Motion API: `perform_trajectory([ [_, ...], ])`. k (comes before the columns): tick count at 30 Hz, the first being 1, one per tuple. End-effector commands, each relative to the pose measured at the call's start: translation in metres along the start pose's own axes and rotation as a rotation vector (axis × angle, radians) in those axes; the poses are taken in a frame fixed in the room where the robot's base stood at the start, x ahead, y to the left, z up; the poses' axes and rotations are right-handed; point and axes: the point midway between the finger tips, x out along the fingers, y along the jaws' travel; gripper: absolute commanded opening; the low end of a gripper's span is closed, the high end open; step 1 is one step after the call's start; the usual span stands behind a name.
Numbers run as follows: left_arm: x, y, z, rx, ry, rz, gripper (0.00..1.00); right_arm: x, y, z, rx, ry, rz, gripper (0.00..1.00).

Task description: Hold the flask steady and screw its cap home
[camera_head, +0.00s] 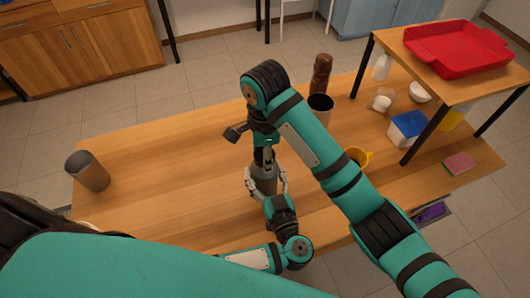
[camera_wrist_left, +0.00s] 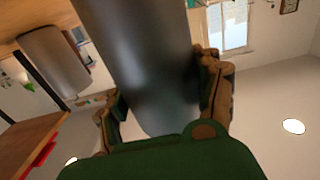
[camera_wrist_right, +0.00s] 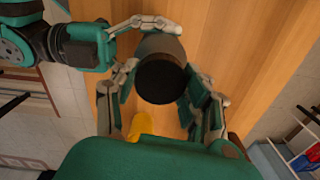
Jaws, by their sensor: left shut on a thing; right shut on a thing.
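The grey flask (camera_head: 266,183) stands upright near the middle of the wooden table. My left gripper (camera_head: 268,189) reaches it from the front, with one finger on each side of its body. In the left wrist view the flask's smooth grey wall (camera_wrist_left: 145,65) lies between these fingers. My right gripper (camera_head: 264,153) points down from above, over the flask's top. In the right wrist view the dark round cap (camera_wrist_right: 160,82) sits on the flask between my right fingers, which are shut on it. The cap's thread is hidden.
A grey canister (camera_head: 88,172) stands at the table's left end. To the right are a black cup (camera_head: 319,107), a brown mill (camera_head: 321,72) and a yellow mug (camera_head: 358,157). A raised shelf holds a red tray (camera_head: 458,52).

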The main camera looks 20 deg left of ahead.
Motion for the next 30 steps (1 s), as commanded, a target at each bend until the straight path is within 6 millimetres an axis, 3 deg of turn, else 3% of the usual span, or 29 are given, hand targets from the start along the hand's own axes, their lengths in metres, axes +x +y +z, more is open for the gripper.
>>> perform_trajectory([
  [5, 0.0007, -0.0036, 0.0001, -0.001, 0.003, -0.011, 0.17, 0.0017, 0.002, 0.0053, 0.232, 0.001, 0.004, 0.12],
  [8, 0.0007, -0.0036, 0.0001, -0.001, 0.003, -0.011, 0.17, 0.002, 0.0021, 0.0054, 0.403, 0.003, 0.004, 0.01],
  [15, 0.0005, -0.0035, 0.0001, -0.001, 0.003, -0.011, 0.17, 0.0024, 0.0021, 0.0058, 0.734, 0.005, 0.003, 0.01],
  [24, 0.0, -0.0031, 0.0, -0.001, 0.003, -0.01, 0.17, 0.0025, 0.0018, 0.006, 0.781, 0.004, 0.002, 0.01],
  [25, 0.0, -0.0031, 0.0, -0.001, 0.003, -0.01, 0.17, 0.0025, 0.0018, 0.006, 0.78, 0.004, 0.002, 0.49],
  [28, 0.0, -0.0027, 0.0, -0.001, 0.003, -0.008, 0.17, 0.0023, 0.0019, 0.0062, 0.779, 0.003, 0.002, 0.61],
  [30, 0.0, -0.0023, 0.0, 0.0, 0.002, -0.007, 0.17, 0.0022, 0.0021, 0.0064, 0.777, 0.002, 0.003, 0.61],
])
